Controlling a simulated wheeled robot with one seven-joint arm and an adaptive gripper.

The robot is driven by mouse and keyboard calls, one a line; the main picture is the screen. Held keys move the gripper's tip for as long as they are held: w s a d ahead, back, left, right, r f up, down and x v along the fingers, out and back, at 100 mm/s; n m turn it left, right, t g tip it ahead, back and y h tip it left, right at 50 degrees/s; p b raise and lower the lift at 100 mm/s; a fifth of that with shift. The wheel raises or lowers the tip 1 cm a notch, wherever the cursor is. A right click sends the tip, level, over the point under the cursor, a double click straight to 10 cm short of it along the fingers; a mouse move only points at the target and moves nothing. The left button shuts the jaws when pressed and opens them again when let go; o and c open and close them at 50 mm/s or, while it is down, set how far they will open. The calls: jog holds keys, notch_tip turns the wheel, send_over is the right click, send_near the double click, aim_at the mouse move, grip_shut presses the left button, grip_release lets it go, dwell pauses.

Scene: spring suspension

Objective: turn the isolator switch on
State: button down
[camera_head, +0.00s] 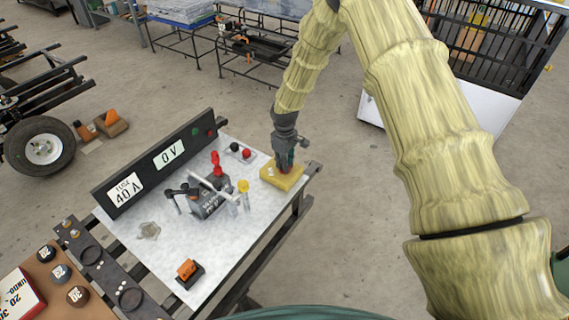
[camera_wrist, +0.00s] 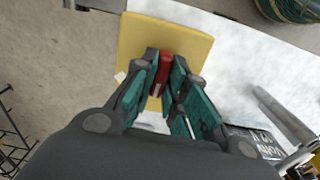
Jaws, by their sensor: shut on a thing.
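The isolator switch is a yellow box (camera_head: 290,183) at the right end of the white-topped bench (camera_head: 247,259). My gripper (camera_head: 285,162) comes down on it from above. In the wrist view the yellow box (camera_wrist: 138,40) lies flat beyond the fingers, with a red handle (camera_wrist: 163,68) on it. The fingers (camera_wrist: 164,82) are closed on both sides of the red handle and hold it. The fingers hide part of the handle, and I cannot read any on or off marking.
A black panel (camera_head: 148,176) at the bench's back reads "FUSE 40 A" and "0 V". A grey battery (camera_head: 207,205), a red clamp (camera_head: 216,164), a yellow-capped tube (camera_head: 243,187) and an orange-black part (camera_head: 188,272) stand on the bench. Its front strip is mostly clear.

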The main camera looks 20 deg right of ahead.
jog(key=m, duration=0.4)
jog(key=shift+m, duration=0.3)
jog(key=shift+m+b, duration=0.35)
jog(key=shift+m, duration=1.55)
jog(key=c, duration=1.4)
grip_release()
jog(key=shift+c, duration=0.2)
notch_tip(320, 180, up, 12)
